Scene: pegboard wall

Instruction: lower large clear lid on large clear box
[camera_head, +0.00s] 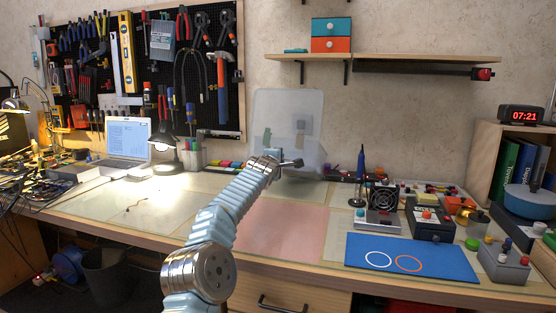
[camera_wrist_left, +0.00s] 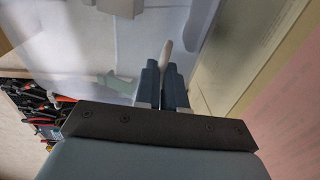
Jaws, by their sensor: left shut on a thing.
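A large clear lid (camera_head: 290,108), a see-through panel with rounded corners, stands nearly upright against the back wall in the head view. The large clear box below it is hard to make out; its see-through walls (camera_head: 312,168) seem to show behind my gripper. My left gripper (camera_head: 294,163) is in front of the lid's lower part. In the left wrist view, its fingers (camera_wrist_left: 165,82) are shut on a thin pale edge or tab, which seems part of the lid. A see-through sheet (camera_wrist_left: 75,40) fills the upper left there. My right gripper is not in view.
A blue mat (camera_head: 410,258) with two rings lies front right. A small fan device (camera_head: 382,200) and a black box device (camera_head: 430,218) stand behind it. A pink mat (camera_head: 285,232) is bare. A shelf (camera_head: 400,58) hangs above right.

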